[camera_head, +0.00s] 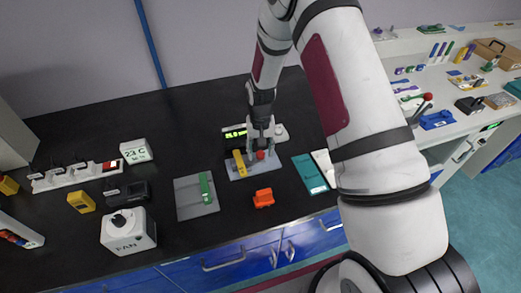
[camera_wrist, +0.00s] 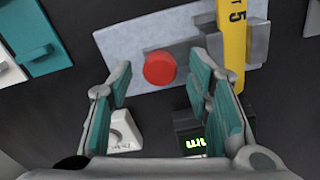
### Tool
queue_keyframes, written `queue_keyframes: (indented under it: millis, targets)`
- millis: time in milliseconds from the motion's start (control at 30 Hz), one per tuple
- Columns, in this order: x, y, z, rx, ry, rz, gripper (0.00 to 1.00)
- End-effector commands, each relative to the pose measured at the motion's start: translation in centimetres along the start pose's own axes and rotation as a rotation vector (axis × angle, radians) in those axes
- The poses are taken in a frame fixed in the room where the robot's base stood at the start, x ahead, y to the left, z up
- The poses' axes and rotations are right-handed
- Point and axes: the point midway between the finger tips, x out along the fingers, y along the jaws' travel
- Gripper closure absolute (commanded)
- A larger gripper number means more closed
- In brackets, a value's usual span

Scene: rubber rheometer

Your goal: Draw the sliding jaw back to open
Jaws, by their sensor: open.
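A red round knob (camera_wrist: 159,68) sits on a light grey plate (camera_wrist: 120,42) in the wrist view. To its right are a grey metal block (camera_wrist: 258,45) and a yellow bar (camera_wrist: 235,40) marked with a 5. Which part is the sliding jaw I cannot tell for sure; a slide beside the knob is partly hidden by my right finger. My gripper (camera_wrist: 161,78) is open, its teal-padded fingers on either side of the knob, with visible gaps.
A display box (camera_head: 234,134) with green digits stands just behind the plate. An orange-red block (camera_head: 263,198) lies in front. A grey plate with a green bar (camera_head: 205,188) is to the left, a teal tray (camera_head: 309,174) to the right.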

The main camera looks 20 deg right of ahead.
Motion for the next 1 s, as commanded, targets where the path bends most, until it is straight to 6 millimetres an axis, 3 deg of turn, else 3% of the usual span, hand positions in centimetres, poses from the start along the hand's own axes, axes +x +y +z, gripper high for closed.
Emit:
queue_keyframes:
  millis: [33, 200, 233, 433, 667, 900, 933, 1000]
  targets:
    - [0.0, 0.0, 0.0, 0.0, 0.0, 0.0, 0.59]
    - [0.0, 0.0, 0.0, 0.0, 0.0, 0.0, 0.97]
    - [0.0, 0.0, 0.0, 0.0, 0.0, 0.0, 1.0]
    - [0.0, 0.3, -0.1, 0.001, 0.0, 0.0, 1.0]
    - [0.0, 3.1, -0.9, 0.004, 0.0, 0.001, 1.0]
    - [-0.1, 3.3, -0.9, 0.001, 0.001, 0.003, 1.0]
    - [-0.1, 3.4, -0.9, 0.001, 0.001, 0.003, 0.72]
    - [-0.1, 3.4, -0.9, 0.001, 0.001, 0.004, 0.57]
